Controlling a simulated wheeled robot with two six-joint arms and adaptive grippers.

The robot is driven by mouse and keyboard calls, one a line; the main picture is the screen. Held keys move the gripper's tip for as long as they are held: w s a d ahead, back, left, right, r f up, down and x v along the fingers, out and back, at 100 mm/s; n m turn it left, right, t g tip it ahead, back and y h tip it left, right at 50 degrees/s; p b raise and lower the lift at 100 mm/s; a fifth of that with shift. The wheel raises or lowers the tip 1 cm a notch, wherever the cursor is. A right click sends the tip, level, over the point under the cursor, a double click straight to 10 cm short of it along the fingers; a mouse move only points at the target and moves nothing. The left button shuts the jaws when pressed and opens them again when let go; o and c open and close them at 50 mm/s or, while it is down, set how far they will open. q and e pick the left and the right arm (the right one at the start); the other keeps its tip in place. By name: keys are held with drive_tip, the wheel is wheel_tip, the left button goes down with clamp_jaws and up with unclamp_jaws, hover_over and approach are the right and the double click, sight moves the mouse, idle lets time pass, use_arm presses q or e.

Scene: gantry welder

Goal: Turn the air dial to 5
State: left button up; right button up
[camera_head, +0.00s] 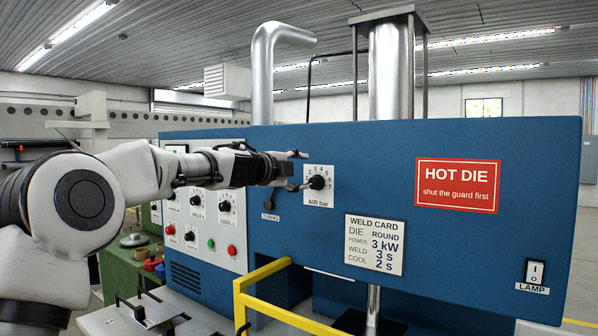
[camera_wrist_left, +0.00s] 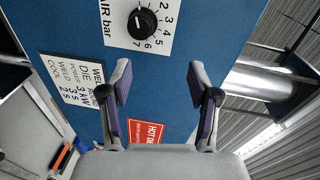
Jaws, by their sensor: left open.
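The air dial (camera_head: 317,182) is a round black knob on a white plate labelled "AIR bar", on the blue machine front. It also shows at the top of the left wrist view (camera_wrist_left: 142,22), where scale numbers up to 7 can be read around it. I cannot make out its setting surely. My left gripper (camera_head: 297,171) is just left of the dial in the head view, pointing at the blue front. In the left wrist view its two fingers (camera_wrist_left: 160,70) are spread with nothing between them, and the dial lies beyond the fingertips, apart from them. My right gripper is in neither view.
A white control panel (camera_head: 213,238) with several knobs and buttons is left of the dial. The weld card (camera_head: 375,245) is below right, the red HOT DIE sign (camera_head: 457,185) and lamp switch (camera_head: 535,271) farther right. A yellow guard rail (camera_head: 262,272) stands below.

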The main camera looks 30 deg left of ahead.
sight(312, 183)
use_arm(q)
drive_tip(key=w+f+n+p, duration=0.1)
drive_tip(key=n+p, duration=0.3)
drive_tip(key=n, duration=0.4)
drive_tip(key=w+f+n+p, duration=0.1)
drive_tip(key=w+n+p, duration=0.3)
drive_tip(key=n, duration=0.4)
drive_tip(key=w+f+n+t+p, duration=0.1)
drive_tip(key=w+f+n+p, duration=0.1)
drive_tip(key=n, duration=0.7)
drive_tip(key=shift+w+a+p, duration=0.3)
drive_tip(key=shift+w+p, duration=0.15)
drive_tip(key=shift+p, duration=0.85)
drive_tip(key=shift+s, duration=0.1)
drive_tip(key=shift+s, duration=0.1)
drive_tip(key=shift+r, duration=0.1)
drive_tip(key=c, duration=1.1)
